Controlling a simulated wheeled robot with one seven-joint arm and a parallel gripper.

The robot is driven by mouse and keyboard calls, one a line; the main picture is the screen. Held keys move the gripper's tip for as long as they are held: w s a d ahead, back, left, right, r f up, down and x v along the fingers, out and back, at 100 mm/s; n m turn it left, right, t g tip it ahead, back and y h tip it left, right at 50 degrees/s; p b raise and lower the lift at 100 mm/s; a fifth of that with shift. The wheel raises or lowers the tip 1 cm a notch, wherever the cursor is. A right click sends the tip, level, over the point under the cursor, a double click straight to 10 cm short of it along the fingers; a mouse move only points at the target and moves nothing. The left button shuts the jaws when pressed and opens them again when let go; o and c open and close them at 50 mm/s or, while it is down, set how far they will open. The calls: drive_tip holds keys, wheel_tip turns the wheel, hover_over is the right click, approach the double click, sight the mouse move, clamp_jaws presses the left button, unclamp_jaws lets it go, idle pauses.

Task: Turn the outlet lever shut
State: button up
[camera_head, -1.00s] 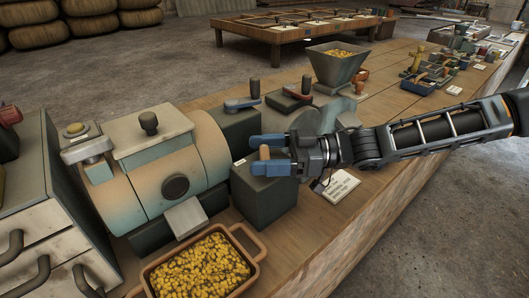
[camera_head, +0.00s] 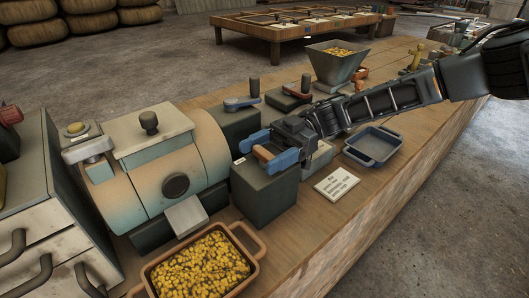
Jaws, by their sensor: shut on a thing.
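The outlet lever's tan handle (camera_head: 263,154) stands over the dark grey block (camera_head: 264,192) to the right of the rounded drum (camera_head: 150,180). My gripper (camera_head: 266,152) is shut on this handle, with one blue finger on each side. The fingers and gripper body hide most of the lever arm and its pivot, so its exact angle is hard to tell. A metal chute (camera_head: 187,216) slopes from the drum's lower front.
An orange tray (camera_head: 252,275) of yellow pieces sits below the chute. A blue lever (camera_head: 241,103) and a red lever (camera_head: 296,91) stand behind my gripper, with a hopper (camera_head: 337,65) farther back. A blue-grey tray (camera_head: 373,150) and a printed card (camera_head: 337,184) lie to the right.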

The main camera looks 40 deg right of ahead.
drive_tip(key=shift+f, duration=0.15)
drive_tip(key=o, duration=0.9)
drive_tip(key=shift+r, duration=0.45)
drive_tip(key=r, duration=0.2)
drive_tip(key=d+r+p, duration=0.1)
drive_tip(key=r, duration=0.1)
drive_tip(key=shift+s, duration=0.25)
drive_tip(key=s+d+r+p, duration=0.1)
drive_tip(key=s+d+r, duration=0.5)
drive_tip(key=d, duration=0.2)
drive_tip(key=shift+s+d, duration=0.15)
drive_tip(key=shift+s, duration=0.1)
drive_tip(key=shift+r, duration=0.1)
